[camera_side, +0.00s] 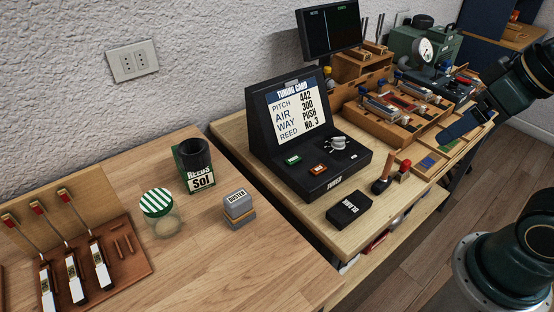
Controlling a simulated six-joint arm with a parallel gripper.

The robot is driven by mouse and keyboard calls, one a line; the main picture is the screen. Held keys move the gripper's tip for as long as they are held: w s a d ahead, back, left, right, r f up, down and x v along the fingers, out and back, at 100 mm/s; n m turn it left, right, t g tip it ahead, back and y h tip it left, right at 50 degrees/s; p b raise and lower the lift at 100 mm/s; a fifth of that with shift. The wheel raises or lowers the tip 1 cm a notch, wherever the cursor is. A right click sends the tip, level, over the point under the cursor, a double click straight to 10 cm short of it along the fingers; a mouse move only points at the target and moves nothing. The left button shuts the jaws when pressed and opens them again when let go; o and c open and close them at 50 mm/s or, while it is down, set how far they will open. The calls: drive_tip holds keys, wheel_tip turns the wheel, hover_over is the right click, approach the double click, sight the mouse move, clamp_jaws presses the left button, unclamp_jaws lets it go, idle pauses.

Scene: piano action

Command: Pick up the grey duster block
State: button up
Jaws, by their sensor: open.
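The grey duster block (240,214) stands on the wooden bench at the left, near that bench's right edge. My gripper (460,126) is at the upper right, over the far workbench and well away from the block. It is open, and I see nothing held in it. Its fingers are small and dark against the clutter behind, so their exact gap is hard to make out.
Bench space in front of the block is clear.

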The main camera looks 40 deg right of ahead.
drive_tip(key=c, duration=0.4)
drive_tip(key=n+g+y, duration=0.5)
drive_tip(key=n+g, duration=0.1)
drive_tip(key=n, duration=1.2)
hover_over(238, 194)
drive_tip(key=d, duration=0.4)
wheel_tip(238, 194, down, 10)
drive_tip(key=f, duration=0.1)
drive_tip(key=shift+h, duration=0.3)
drive_tip(key=shift+x, duration=4.05)
drive_tip(key=shift+w, duration=0.15)
